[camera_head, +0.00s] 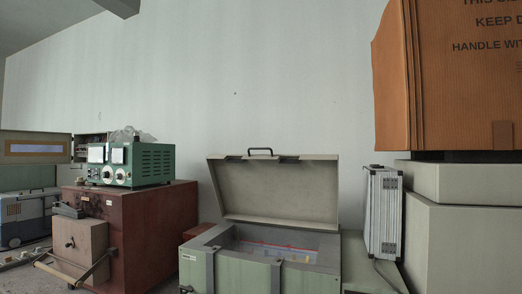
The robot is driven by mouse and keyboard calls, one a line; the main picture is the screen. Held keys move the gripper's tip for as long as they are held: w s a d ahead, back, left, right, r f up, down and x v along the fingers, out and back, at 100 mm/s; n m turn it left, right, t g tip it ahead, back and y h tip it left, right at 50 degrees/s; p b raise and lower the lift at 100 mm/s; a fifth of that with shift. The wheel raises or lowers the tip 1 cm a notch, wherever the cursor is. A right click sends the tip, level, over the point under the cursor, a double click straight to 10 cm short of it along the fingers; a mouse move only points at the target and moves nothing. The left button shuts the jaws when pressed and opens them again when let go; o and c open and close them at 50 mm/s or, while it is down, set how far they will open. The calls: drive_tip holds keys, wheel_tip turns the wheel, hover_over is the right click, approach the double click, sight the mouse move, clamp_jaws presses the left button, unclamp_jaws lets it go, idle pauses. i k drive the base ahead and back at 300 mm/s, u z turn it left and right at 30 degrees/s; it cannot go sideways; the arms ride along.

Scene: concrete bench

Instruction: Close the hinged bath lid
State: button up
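The bath (204,257) is a pale green box at the bottom centre of the head view, with its front cut off by the lower edge. Its hinged lid (280,190) stands open and nearly upright at the back of the box. The lid is beige-grey with a dark handle (261,150) on its top edge. Inside the bath I see a pale basin with small red and yellow marks, too small to make out. Two dark straps or brackets run down its front. My gripper is not in view.
A red-brown cabinet (160,222) with a green metered instrument (153,164) on top stands to the left. A silver case (383,215) stands close to the right. Pale boxes (458,235) and a brown carton (450,95) fill the far right. The wall above the lid is bare.

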sight(293, 190)
drive_tip(key=u, duration=0.55)
drive_tip(key=i, duration=0.5)
drive_tip(key=u, duration=0.3)
